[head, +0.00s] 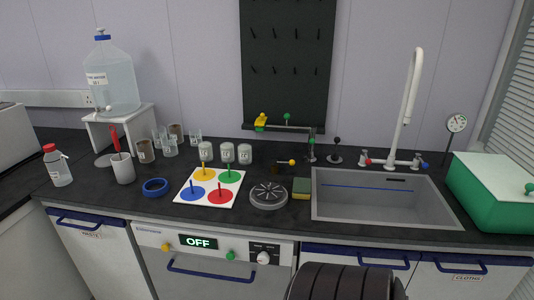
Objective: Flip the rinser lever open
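A round grey slotted disc (268,195), which looks like the rinser, sits on the dark counter left of the sink. A small lever with a yellow knob (292,162) lies low on the counter behind it. Another small upright lever with a black knob (336,141) stands behind the sink's left back corner. I cannot tell for certain which of these is the rinser lever, or whether it is open or shut. Neither of my grippers is in view.
The sink (375,200) has a tall white faucet (410,90). A sponge (301,188) lies beside the disc. A white board with coloured discs (238,177), jars (228,152) and a water bottle (109,80) stand left. A green box (490,205) is at right.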

